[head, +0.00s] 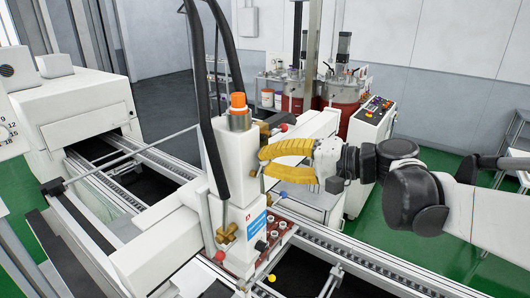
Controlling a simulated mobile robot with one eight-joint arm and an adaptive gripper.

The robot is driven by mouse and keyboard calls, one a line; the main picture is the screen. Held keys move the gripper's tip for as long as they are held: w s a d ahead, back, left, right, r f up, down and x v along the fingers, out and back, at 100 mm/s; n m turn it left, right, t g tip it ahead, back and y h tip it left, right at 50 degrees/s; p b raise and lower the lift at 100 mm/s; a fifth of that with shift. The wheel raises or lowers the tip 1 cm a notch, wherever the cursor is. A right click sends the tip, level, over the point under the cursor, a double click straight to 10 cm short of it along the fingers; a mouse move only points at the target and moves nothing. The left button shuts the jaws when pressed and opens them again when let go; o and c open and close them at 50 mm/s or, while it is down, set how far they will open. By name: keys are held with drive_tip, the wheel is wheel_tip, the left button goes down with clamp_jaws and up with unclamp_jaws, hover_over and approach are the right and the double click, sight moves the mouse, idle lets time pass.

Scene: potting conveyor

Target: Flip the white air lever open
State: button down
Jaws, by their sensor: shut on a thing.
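My gripper (262,162) has yellow fingers and comes in from the right. Its fingertips are at the right side of the white dispensing head (233,160), beside a brass fitting (265,131) and a second brass fitting lower down. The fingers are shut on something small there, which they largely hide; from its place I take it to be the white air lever. I cannot make out the lever's own shape or angle. The head carries an orange cap (238,101) on top.
Black hoses (212,95) rise from the head. Below are a red-and-white block with fittings (275,238), coloured ball knobs and the conveyor rails (360,262). A white oven-like housing (75,110) stands left. Red tanks (340,98) and a control cabinet (371,122) stand behind.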

drive_tip(key=n, duration=0.1)
drive_tip(key=s+a+r+n+t+h+p, duration=0.1)
drive_tip(key=n, duration=0.1)
drive_tip(key=shift+n, duration=0.3)
drive_tip(key=shift+s+a+n+t+h+p, duration=0.15)
drive_tip(key=shift+s+n+t+h+p, duration=0.15)
drive_tip(key=shift+n, duration=0.4)
drive_tip(key=shift+s+a+n+t+h+p, duration=0.2)
drive_tip(key=shift+n+t+h+p, duration=0.15)
drive_tip(key=shift+n, duration=0.35)
drive_tip(key=c, duration=1.3)
unclamp_jaws()
drive_tip(key=shift+o, duration=0.2)
drive_tip(key=shift+d, duration=0.1)
drive_tip(key=v, duration=1.2)
